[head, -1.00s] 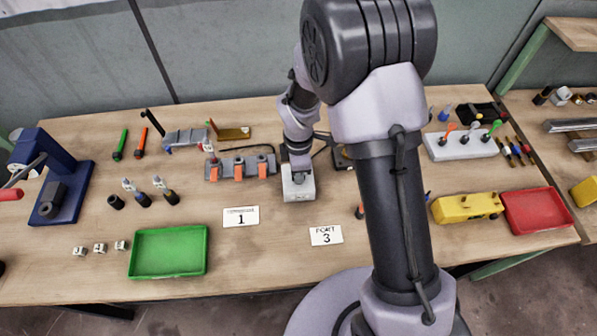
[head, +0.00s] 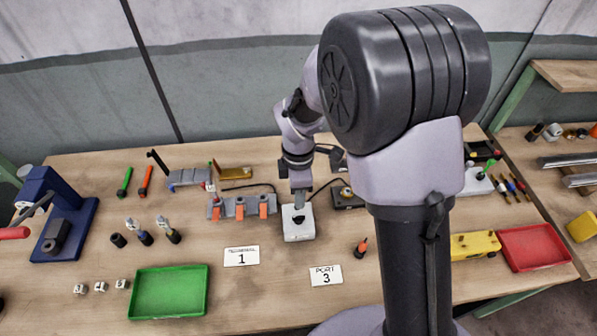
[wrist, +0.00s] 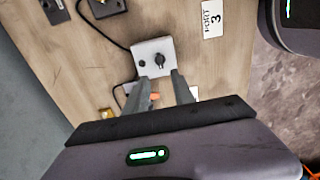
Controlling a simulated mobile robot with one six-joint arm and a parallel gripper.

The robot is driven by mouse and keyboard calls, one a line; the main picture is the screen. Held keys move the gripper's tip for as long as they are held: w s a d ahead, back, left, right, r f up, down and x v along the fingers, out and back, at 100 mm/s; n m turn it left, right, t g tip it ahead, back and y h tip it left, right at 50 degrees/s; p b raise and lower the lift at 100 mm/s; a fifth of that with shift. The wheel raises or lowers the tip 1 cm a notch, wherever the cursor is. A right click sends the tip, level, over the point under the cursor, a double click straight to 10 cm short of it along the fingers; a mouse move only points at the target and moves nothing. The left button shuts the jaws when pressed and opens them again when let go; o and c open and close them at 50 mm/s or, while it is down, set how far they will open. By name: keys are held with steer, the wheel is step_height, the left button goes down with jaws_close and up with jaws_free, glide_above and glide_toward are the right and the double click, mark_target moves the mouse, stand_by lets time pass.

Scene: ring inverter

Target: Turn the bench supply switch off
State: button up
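The bench supply looks to be the small white box (head: 299,232) in the middle of the bench, with a black rotary knob (head: 298,219) on its top face. The wrist view shows the box (wrist: 146,73) just beyond my fingertips, with the knob (wrist: 159,60) and a smaller dark round part beside it. My gripper (head: 299,201) is above the back of the box. In the wrist view my gripper (wrist: 161,77) has its two fingers apart, nothing held, and the knob lies ahead of the tips, not between them. I cannot read the switch's setting.
A grey strip with orange clips (head: 240,208) stands left of the box. A dark block (head: 347,198) is to its right, with cables nearby. Cards reading 1 (head: 241,256) and 3 (head: 326,275) lie in front, beside a green tray (head: 168,292).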

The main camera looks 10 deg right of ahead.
step_height(320, 180, up, 7)
steer(key=p, duration=0.1)
steer(key=shift+r, duration=0.1)
stand_by(0.3)
steer(key=s+d+r+m+t+y+b, duration=0.1)
steer(key=s+d+m+t+b, duration=0.1)
steer(key=s+m+b, duration=0.5)
steer(key=s+d+r+m+t+y+b, duration=0.1)
steer(key=s+d+m+t+b, duration=0.2)
steer(key=s+m, duration=0.9)
steer(key=m+b, duration=0.3)
steer(key=shift+s+m+t+b, duration=0.2)
steer(key=shift+m+t+b, duration=0.1)
steer(key=shift+t+b, duration=0.1)
steer(key=shift+d, duration=0.1)
